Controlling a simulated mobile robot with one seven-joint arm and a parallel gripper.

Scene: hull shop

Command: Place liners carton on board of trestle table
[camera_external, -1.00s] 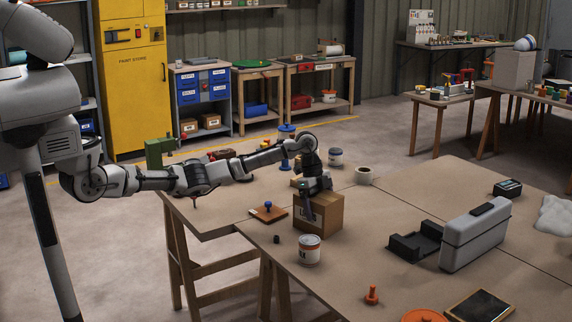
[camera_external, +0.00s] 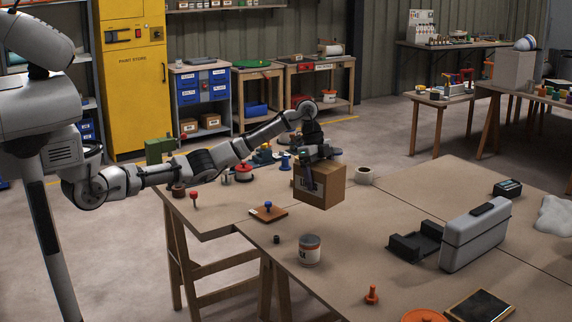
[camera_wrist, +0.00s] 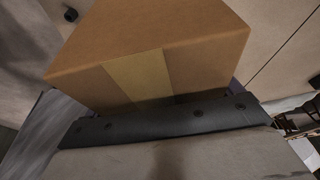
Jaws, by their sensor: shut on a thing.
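The carton hangs a little above the board (camera_external: 345,235) of the trestle table. In the wrist view the carton (camera_wrist: 160,50) fills the upper middle, with a tape strip down its near side. The dark edge of my gripper (camera_wrist: 165,125) lies against it. The fingertips are partly hidden.
A grey case (camera_external: 475,235) and black tray are to the right. Board between carton and tray is clear.

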